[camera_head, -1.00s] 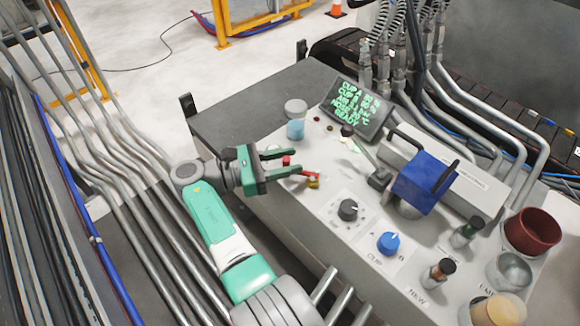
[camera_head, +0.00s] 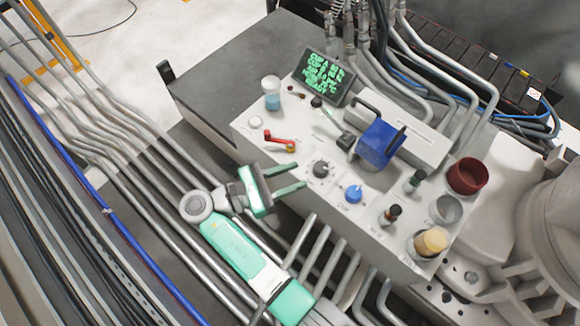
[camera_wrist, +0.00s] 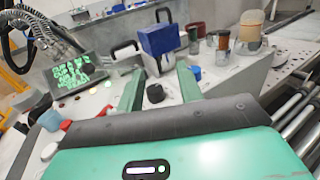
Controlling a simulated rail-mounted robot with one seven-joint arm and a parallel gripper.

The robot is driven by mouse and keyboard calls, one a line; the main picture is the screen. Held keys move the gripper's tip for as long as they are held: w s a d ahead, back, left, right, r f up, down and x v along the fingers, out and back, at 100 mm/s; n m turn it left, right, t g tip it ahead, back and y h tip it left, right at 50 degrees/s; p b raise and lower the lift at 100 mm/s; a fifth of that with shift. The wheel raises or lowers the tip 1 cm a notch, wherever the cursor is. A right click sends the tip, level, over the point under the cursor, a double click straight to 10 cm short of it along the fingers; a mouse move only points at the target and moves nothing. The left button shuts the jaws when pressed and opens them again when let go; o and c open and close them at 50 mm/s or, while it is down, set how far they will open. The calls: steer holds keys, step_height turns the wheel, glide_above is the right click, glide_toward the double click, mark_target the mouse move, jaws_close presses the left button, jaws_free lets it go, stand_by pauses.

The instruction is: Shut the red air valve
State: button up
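The red air valve (camera_head: 278,141) is a red lever handle on a brass fitting (camera_head: 291,147), on the front left of the grey console top. In the wrist view a red piece (camera_wrist: 66,125) shows at the left, partly hidden behind my gripper's dark body. My gripper (camera_head: 293,178) is open and empty, with its two green fingers spread and pointing right. It is nearer the camera than the valve and below it in the head view, by the console's front edge, apart from the valve. The fingers also show apart in the wrist view (camera_wrist: 160,92).
On the console are a black knob (camera_head: 320,168), a blue knob (camera_head: 354,193), a blue block with black handles (camera_head: 379,141), a jar of blue liquid (camera_head: 271,95) and a display (camera_head: 325,75). Cups and vials stand at the right. Grey pipes (camera_head: 130,170) run along the left.

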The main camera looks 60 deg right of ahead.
steer(key=shift+c, duration=0.3)
steer(key=shift+d+n, duration=0.1)
steer(key=shift+n, duration=0.2)
steer(key=c, duration=0.3)
steer(key=n+t+p, duration=0.1)
steer(key=n+t, duration=0.1)
steer(key=n+t+h+p, duration=0.1)
steer(key=t+p, duration=0.1)
steer(key=d+n+t+h+p, duration=0.1)
steer(key=n+t+p, duration=0.1)
steer(key=t, duration=0.1)
steer(key=shift+w+f+n, duration=0.3)
steer(key=shift+w, duration=0.1)
jaws_close()
steer(key=n+t+y+p, duration=0.45)
steer(key=n+t, duration=0.25)
steer(key=t, duration=0.4)
glide_toward(267, 138)
steer(key=shift+h, duration=0.45)
steer(key=b+x, duration=0.1)
steer(key=x, duration=0.2)
steer(key=f+b+x, duration=0.1)
steer(key=b+x, duration=0.1)
steer(key=shift+w+d+f, duration=0.1)
steer(key=shift+w+f, duration=0.1)
steer(key=shift+w+d, duration=0.2)
steer(key=shift+d, duration=0.15)
